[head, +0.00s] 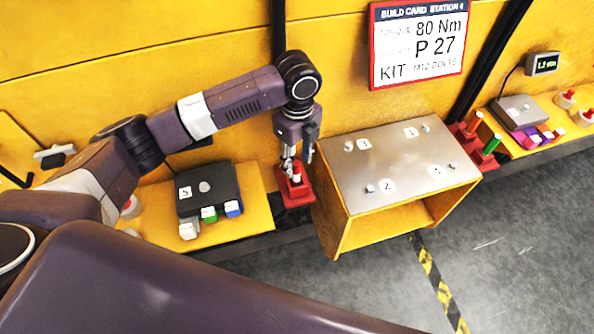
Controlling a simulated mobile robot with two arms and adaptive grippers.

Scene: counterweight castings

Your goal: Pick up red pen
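My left gripper (297,163) points down over a small red holder (294,196) at the front edge of the yellow bench. Its two fingers look apart. A short white and red piece (297,178) stands upright in the holder, just below and between the fingertips; it may be the red pen, but it is small and partly covered by the gripper. I cannot tell whether a finger touches it. A second red holder (461,133) at the right carries an orange pen (473,122) and a green pen (491,145). My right gripper is not in view.
A metal-topped yellow box (390,165) with numbered studs stands close right of my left gripper. A dark box (207,188) with coloured blocks before it sits to the left. A build card (418,40) hangs behind. The grey floor (515,235) at lower right is clear.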

